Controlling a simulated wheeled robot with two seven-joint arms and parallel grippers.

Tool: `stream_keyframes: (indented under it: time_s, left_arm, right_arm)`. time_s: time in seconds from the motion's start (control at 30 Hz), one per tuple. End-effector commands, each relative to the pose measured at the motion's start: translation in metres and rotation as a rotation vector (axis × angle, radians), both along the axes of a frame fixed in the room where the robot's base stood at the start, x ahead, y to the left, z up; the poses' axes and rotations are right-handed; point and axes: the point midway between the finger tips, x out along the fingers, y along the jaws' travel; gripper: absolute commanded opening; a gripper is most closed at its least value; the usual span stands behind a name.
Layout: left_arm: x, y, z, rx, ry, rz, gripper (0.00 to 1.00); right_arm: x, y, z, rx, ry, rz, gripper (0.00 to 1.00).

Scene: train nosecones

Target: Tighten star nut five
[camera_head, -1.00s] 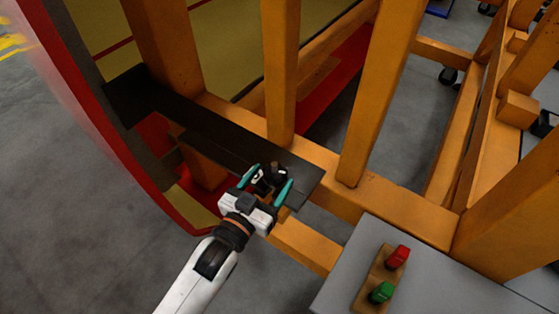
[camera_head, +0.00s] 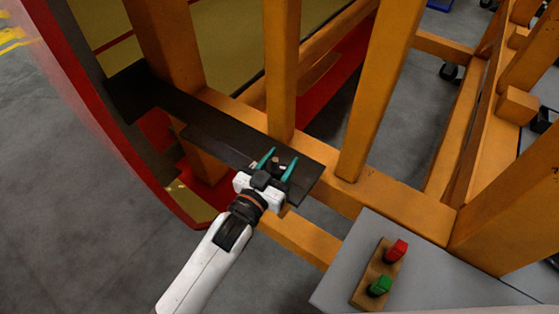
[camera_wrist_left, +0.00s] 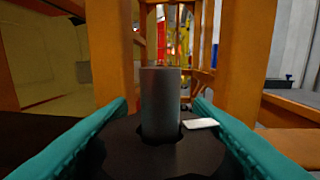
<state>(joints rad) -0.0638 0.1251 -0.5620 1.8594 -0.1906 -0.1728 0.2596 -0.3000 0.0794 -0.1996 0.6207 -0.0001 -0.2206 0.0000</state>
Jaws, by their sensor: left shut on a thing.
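My left gripper (camera_head: 279,162) is at the right end of the black plate (camera_head: 225,145) that lies across the orange frame. Its two teal fingers are on either side of a dark star nut (camera_wrist_left: 120,150) and shut on it. In the left wrist view, a grey threaded bolt (camera_wrist_left: 160,100) stands upright through the nut's centre. A small white mark (camera_wrist_left: 201,123) shows on the right of the nut. In the head view the nut is small and mostly hidden between the fingers. My right gripper is not in view.
Orange posts (camera_head: 282,70) rise just behind the plate. A grey table (camera_head: 430,280) at the lower right carries a wooden block with a red button (camera_head: 397,250) and a green button (camera_head: 379,286). A red curved shell edge (camera_head: 150,185) runs along the left. Open floor lies at the lower left.

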Motion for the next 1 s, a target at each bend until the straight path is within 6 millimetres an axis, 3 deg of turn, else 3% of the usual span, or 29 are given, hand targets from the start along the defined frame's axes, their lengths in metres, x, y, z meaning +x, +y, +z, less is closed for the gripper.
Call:
stream_keyframes:
  time_s: [0.3, 0.67, 0.7, 0.8, 1.0]
  left_arm:
    - [-0.001, -0.002, 0.002, 0.005, -0.003, -0.121, 0.23]
    - [-0.001, -0.002, 0.0, 0.001, -0.001, -0.141, 0.23]
    - [-0.001, -0.002, 0.0, 0.001, -0.001, -0.141, 0.49]
    - [-0.001, -0.002, 0.0, 0.001, -0.001, -0.14, 0.66]
    - [-0.001, -0.002, 0.0, 0.0, 0.0, -0.14, 0.68]
  right_arm:
    - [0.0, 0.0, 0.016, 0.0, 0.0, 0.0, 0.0]
    - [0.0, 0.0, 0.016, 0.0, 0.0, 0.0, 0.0]
    - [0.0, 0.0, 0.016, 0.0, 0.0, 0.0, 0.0]
    - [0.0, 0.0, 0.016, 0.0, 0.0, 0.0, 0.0]
    - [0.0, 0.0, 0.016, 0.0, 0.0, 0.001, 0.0]
